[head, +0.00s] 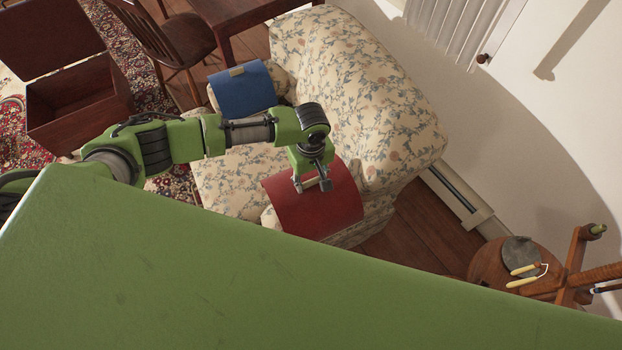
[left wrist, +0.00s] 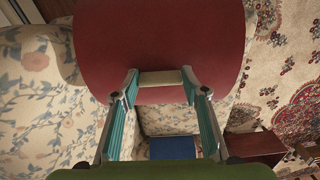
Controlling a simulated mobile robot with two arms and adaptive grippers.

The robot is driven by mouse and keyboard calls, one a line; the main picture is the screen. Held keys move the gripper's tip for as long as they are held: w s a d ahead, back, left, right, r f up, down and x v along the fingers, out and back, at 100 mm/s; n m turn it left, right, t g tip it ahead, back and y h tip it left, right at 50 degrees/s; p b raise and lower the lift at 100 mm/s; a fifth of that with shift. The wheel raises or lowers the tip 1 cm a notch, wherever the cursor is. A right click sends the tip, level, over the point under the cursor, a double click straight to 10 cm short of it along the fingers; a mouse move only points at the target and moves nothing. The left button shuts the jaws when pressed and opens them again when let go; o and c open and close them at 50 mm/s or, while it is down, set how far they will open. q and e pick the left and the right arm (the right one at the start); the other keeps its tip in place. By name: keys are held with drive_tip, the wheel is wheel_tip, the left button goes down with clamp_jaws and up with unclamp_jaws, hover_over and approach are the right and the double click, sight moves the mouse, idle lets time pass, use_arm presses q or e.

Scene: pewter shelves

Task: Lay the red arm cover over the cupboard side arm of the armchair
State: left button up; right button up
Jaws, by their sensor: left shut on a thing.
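The floral armchair (head: 375,105) stands with its back toward the right wall. The red arm cover (head: 335,210) is a curved sheet at the chair's near arm (head: 268,220), hiding most of that arm. My left gripper (head: 311,184) points down and is shut on the pale grip block on top of the red cover. In the left wrist view the grip block (left wrist: 160,79) sits between the fingertips, with the red cover (left wrist: 160,40) beyond. I cannot tell whether the cover touches the arm. A blue cover (head: 245,95) lies over the far arm.
An open wooden chest (head: 75,105) stands at the left on a patterned rug. A wooden chair (head: 175,45) and table (head: 240,12) are behind. A round wooden stand (head: 490,262) with yellow-handled items is at the right. Bare floor (head: 425,235) lies between it and the armchair.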

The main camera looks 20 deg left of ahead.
sight(311, 186)
use_arm(q)
wheel_tip(311, 186, down, 6)
drive_tip(key=b, duration=0.6)
drive_tip(key=shift+r, duration=0.2)
drive_tip(key=shift+f+b, duration=1.5)
drive_tip(key=shift+f, duration=2.1)
drive_tip(key=o, duration=1.7)
wheel_tip(311, 186, up, 12)
drive_tip(key=shift+r, duration=0.1)
